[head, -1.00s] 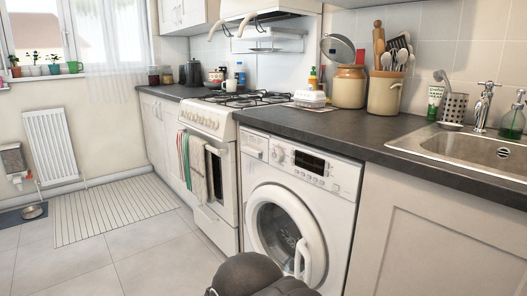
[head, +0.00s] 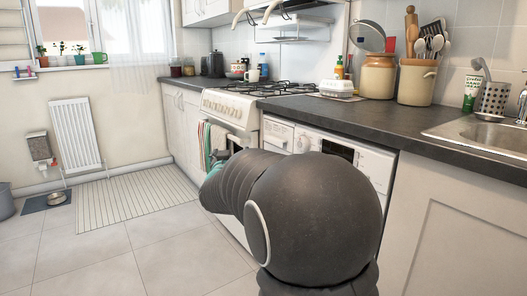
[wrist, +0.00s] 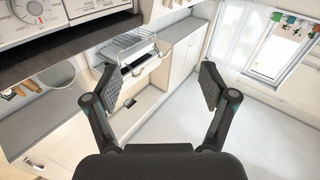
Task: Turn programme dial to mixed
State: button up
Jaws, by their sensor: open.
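The white washing machine (head: 380,165) stands under the dark counter, with its control panel along the top. Its round programme dial (head: 303,143) shows just above my dark arm, left of the black display (head: 340,152). The arm hides most of the washer door. In the wrist view a pale dial with printed markings (wrist: 28,10) is at the top left corner, partly cut off. My gripper (wrist: 158,86) is open and empty, its two fingers wide apart, with the dial outside them to the left. The dial's setting is too small to read.
The white cooker (head: 228,108) with hanging towels stands left of the washer. The counter (head: 400,122) holds jars and utensils, with a sink (head: 470,132) at right. The tiled floor (head: 100,255) at left is clear, with a striped mat (head: 135,200) beyond.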

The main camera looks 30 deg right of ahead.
jog(key=w+d+f+m+g+h, duration=0.1)
jog(key=d+f+m+g+h, duration=0.2)
jog(key=d+h, duration=0.35)
jog(key=m+g+h+b, duration=0.1)
jog(key=m+g+h, duration=0.3)
jog(key=g+h, duration=0.25)
send_near(300, 145)
jog(key=shift+g+y, duration=0.45)
jog(key=shift+y, duration=0.05)
jog(key=x, duration=0.4)
jog(key=r+x, duration=0.1)
jog(key=x, duration=0.3)
jog(key=shift+r+p, duration=0.1)
jog(key=shift+p, duration=0.2)
jog(key=shift+w, duration=0.1)
jog(key=c, duration=1.2)
